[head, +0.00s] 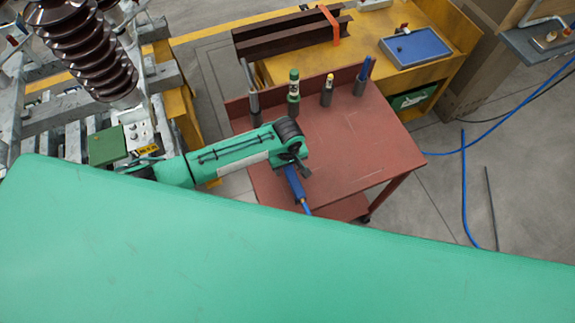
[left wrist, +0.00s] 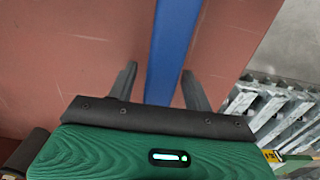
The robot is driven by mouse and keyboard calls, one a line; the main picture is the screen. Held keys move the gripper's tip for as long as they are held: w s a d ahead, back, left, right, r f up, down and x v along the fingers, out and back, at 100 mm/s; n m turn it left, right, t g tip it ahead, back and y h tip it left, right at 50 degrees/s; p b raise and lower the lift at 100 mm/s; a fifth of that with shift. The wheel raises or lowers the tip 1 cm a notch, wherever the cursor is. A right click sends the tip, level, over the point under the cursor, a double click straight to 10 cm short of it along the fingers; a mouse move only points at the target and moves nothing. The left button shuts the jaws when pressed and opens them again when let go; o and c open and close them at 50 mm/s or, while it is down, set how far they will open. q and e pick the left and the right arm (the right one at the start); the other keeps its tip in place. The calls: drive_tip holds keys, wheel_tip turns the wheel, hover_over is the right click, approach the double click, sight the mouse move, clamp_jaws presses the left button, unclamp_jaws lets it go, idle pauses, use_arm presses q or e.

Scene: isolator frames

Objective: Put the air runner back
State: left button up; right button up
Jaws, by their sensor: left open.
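A blue tool with a blue hose at its lower end (head: 293,184), which looks like the air runner, shows at the front of the red-brown table (head: 345,165). My left gripper (head: 297,168) is right above it, jaws open. In the left wrist view a long blue body (left wrist: 171,45) runs between the two open fingers (left wrist: 160,85); gaps show beside it, so it does not look gripped. Whether it rests on the table I cannot tell. My right gripper is not in view.
Upright holders with a grey tool (head: 252,97), a green tool (head: 293,93), a yellow-topped tool (head: 328,90) and blue pens or tools (head: 364,75) line the table's back edge. Brown insulators (head: 90,45) stand left. The table's right half is clear. A blue hose (head: 464,190) lies on the floor.

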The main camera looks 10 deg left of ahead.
use_arm(q)
wheel_tip(320, 180, up, 12)
drive_tip(key=b, duration=0.1)
drive_tip(key=shift+r+b, duration=0.15)
drive_tip(key=shift+b, duration=0.25)
idle(0.4)
drive_tip(key=s+m+t+h, duration=0.25)
drive_tip(key=s+m, duration=0.25)
drive_tip(key=s, duration=0.4)
drive_tip(key=s+a+r+m+t+y, duration=0.15)
drive_tip(key=s+a+m, duration=0.25)
drive_tip(key=s+a, duration=0.85)
wheel_tip(320, 180, down, 30)
drive_tip(key=w+r+g, duration=0.1)
drive_tip(key=g, duration=0.1)
drive_tip(key=s+a+f, duration=0.2)
drive_tip(key=s+f, duration=0.7)
drive_tip(key=f, duration=0.2)
drive_tip(key=s+a+f+g+y+b, duration=0.1)
drive_tip(key=s+a+f, duration=0.1)
drive_tip(key=s+f, duration=0.8)
drive_tip(key=shift+s+a+f, duration=0.2)
drive_tip(key=shift+s+f, duration=0.1)
drive_tip(key=shift+f, duration=0.45)
